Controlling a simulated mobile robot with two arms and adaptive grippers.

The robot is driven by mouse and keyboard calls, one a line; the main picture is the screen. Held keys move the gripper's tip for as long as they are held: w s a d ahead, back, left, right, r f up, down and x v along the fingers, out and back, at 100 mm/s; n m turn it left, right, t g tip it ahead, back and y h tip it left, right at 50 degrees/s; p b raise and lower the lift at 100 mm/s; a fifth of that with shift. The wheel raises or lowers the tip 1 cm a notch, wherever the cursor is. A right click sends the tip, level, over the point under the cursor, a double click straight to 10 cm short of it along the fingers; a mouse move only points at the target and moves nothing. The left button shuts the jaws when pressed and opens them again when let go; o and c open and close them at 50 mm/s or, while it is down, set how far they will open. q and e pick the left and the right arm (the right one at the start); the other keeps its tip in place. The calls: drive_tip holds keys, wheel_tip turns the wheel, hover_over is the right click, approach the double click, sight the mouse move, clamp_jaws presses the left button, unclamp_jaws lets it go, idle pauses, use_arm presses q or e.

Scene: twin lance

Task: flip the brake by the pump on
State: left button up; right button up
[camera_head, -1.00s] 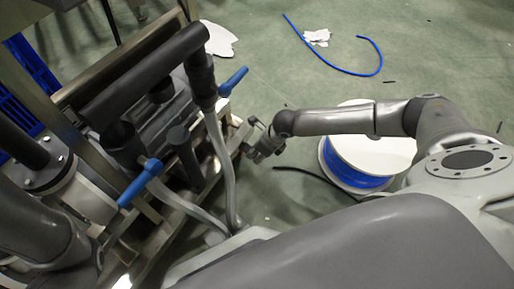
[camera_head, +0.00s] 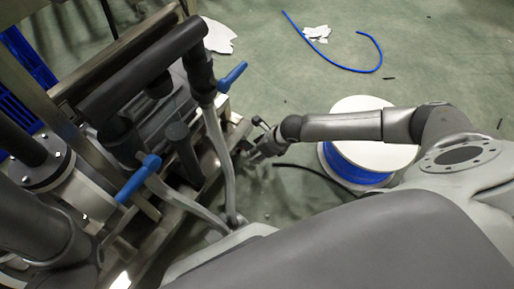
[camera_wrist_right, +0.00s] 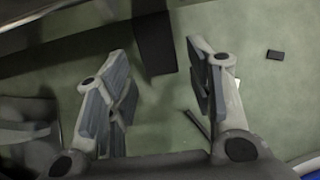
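The pump unit, with dark pipes (camera_head: 140,75) on a metal frame, fills the left of the head view. Two blue lever handles show on it, an upper one (camera_head: 233,75) and a lower one (camera_head: 139,180). I cannot make out which part is the brake. My right gripper (camera_head: 252,143) is low beside the frame's right edge. In the right wrist view the right gripper (camera_wrist_right: 160,95) is open, with a wide gap and nothing held. A dark flat bar (camera_wrist_right: 155,42) lies beyond the gap, near the left finger; I cannot tell whether it touches. My left gripper is not in view.
A white spool with blue winding (camera_head: 352,165) stands on the floor behind my right forearm. A blue hose (camera_head: 340,67) and white scraps (camera_head: 316,32) lie farther off. A dark cable (camera_head: 300,167) lies near the gripper. The green floor right of the frame is mostly clear.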

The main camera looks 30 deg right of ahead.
drive_tip(key=v, duration=1.2)
drive_tip(key=shift+r, duration=0.1)
